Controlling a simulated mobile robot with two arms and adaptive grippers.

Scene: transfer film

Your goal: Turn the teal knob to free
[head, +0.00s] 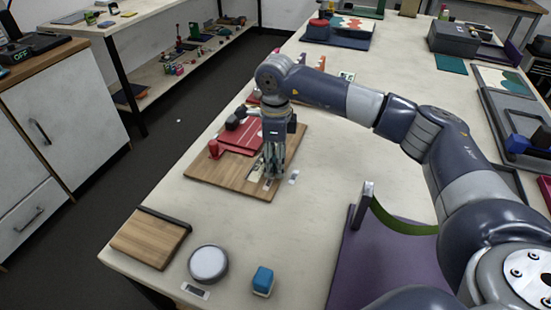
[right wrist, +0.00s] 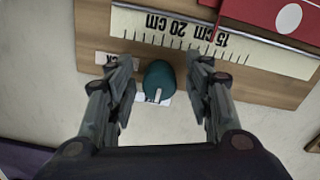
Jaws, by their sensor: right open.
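The teal knob (right wrist: 158,77) is in the right wrist view, at the edge of a wooden board (head: 228,177). It has a white pointer mark on its near side. A white label partly hidden by the knob lies at its near edge. Another small label (right wrist: 113,58) is partly covered by the left finger. I cannot read either. My right gripper (right wrist: 161,68) is open, with one finger on each side of the knob and a gap on both sides. In the head view, my right gripper (head: 273,174) points down over the board and hides the knob.
The board carries a centimetre scale (right wrist: 180,35) and a red plate (head: 243,137). A wooden block (head: 150,240), a round grey disc (head: 208,263) and a blue block (head: 263,280) lie at the table's front. A purple piece with a green curve (head: 385,262) stands right.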

